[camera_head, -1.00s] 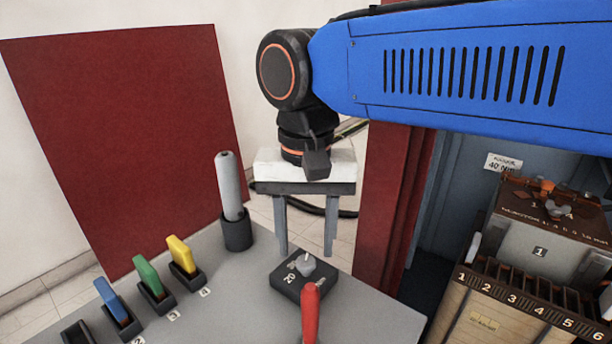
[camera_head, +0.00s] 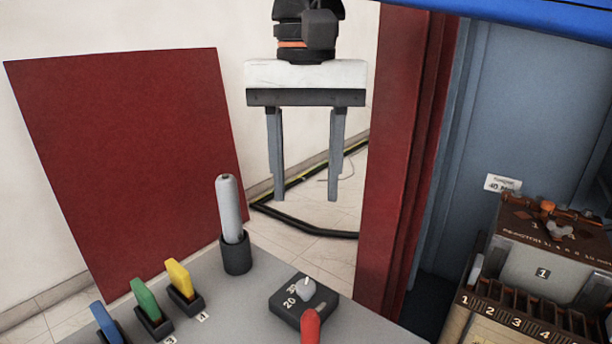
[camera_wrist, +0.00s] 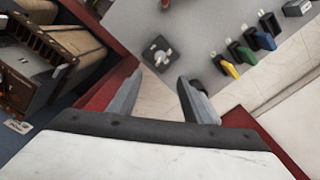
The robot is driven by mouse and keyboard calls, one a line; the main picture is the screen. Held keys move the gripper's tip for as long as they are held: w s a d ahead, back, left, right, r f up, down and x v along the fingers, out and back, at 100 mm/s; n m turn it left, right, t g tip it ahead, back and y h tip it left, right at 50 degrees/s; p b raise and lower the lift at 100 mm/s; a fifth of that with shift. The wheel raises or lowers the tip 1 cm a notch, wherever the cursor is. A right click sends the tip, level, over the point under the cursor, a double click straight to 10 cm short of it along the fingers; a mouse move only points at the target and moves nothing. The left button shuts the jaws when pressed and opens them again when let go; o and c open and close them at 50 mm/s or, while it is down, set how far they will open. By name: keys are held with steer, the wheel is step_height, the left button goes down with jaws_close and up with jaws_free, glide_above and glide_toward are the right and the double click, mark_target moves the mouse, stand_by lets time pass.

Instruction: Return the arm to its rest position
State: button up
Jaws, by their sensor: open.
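My gripper (camera_head: 305,198) hangs at the top middle of the head view, fingers pointing down and spread apart, with nothing between them. It is raised above and beyond the back edge of the grey table (camera_head: 240,318). In the wrist view the two fingers of my gripper (camera_wrist: 158,92) are also apart and empty, with floor tiles and the table behind them. My blue arm link shows only at the top right corner of the head view.
A red panel (camera_head: 125,160) stands at left and a red post (camera_head: 402,150) at right. The table holds a grey cylinder (camera_head: 229,210) in a black cup, a black dial box (camera_head: 303,302), a red handle (camera_head: 310,325) and coloured tabs (camera_head: 145,298). A numbered terminal unit (camera_head: 530,300) stands at right.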

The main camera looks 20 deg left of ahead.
stand_by(0.4)
steer(key=w+d+f+m+t, duration=0.1)
steer(key=w+d+f, duration=0.25)
steer(key=d, duration=0.45)
steer(key=w+d+f+y, duration=0.1)
steer(key=w+d+f, duration=0.25)
steer(key=d, duration=0.55)
steer(key=w+d+f+m+t, duration=0.1)
steer(key=w+d+f, duration=0.25)
steer(key=d, duration=0.45)
steer(key=s+d+f+t, duration=0.1)
steer(key=s+d+f, duration=0.1)
steer(key=d+f, duration=0.4)
steer(key=s+d+f+m+t, duration=0.1)
steer(key=s+d+f, duration=0.2)
steer(key=d+f, duration=0.3)
steer(key=s+d+f+m+h, duration=0.1)
steer(key=s+d+f, duration=0.2)
steer(key=d+f, duration=0.3)
steer(key=shift+d+f+t, duration=0.4)
steer(key=shift+d, duration=0.75)
